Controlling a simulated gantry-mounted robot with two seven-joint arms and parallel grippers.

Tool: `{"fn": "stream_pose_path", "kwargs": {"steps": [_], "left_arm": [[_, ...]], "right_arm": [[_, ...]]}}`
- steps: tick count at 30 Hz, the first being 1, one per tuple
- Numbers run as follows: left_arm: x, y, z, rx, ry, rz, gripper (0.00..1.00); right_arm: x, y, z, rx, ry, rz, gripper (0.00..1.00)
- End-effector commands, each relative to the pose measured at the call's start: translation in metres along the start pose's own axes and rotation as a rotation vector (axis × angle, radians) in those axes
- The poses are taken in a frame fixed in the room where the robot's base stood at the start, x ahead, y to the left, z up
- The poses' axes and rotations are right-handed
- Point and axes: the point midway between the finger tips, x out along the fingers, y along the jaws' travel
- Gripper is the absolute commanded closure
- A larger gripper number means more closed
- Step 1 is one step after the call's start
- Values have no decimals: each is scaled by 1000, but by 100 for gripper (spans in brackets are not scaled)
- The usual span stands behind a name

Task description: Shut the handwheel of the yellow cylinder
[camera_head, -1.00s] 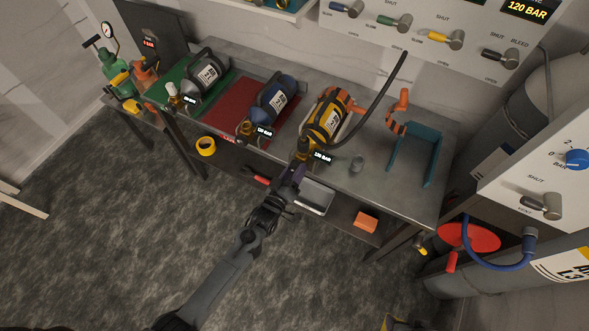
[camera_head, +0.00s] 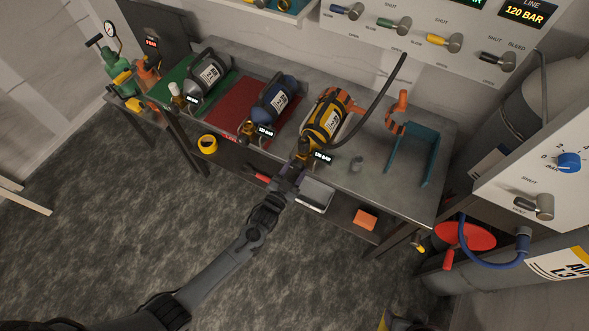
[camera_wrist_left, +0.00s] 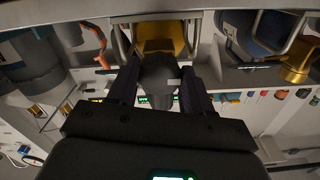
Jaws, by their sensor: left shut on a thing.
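The yellow cylinder (camera_head: 322,124), with black bands and a white label, lies on the metal bench with its valve end toward the front edge. A small display beside its valve reads 120 BAR (camera_head: 323,157). My left gripper (camera_head: 291,175) is at this valve end. In the left wrist view its two dark fingers (camera_wrist_left: 160,88) are on either side of the dark grey handwheel (camera_wrist_left: 159,72) and shut on it. The brass-yellow valve part (camera_wrist_left: 162,33) shows behind the handwheel. In the head view the gripper mostly hides the handwheel. My right gripper is not in view.
A blue cylinder (camera_head: 271,101) on a red mat and a grey cylinder (camera_head: 207,72) on a green mat lie to the left. A black hose (camera_head: 383,97) arches beside the yellow cylinder. A teal stand (camera_head: 418,151) is at the right. An orange block (camera_head: 365,218) sits on the lower shelf.

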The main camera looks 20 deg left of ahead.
Motion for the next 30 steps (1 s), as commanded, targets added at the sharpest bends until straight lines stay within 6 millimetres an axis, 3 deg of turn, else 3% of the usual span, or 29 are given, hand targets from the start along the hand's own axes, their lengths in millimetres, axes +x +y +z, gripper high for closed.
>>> {"fn": "stream_pose_path", "kwargs": {"steps": [30], "left_arm": [[0, -4, -1, 967, -3, 2, 81]], "right_arm": [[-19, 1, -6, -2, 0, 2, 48]]}}
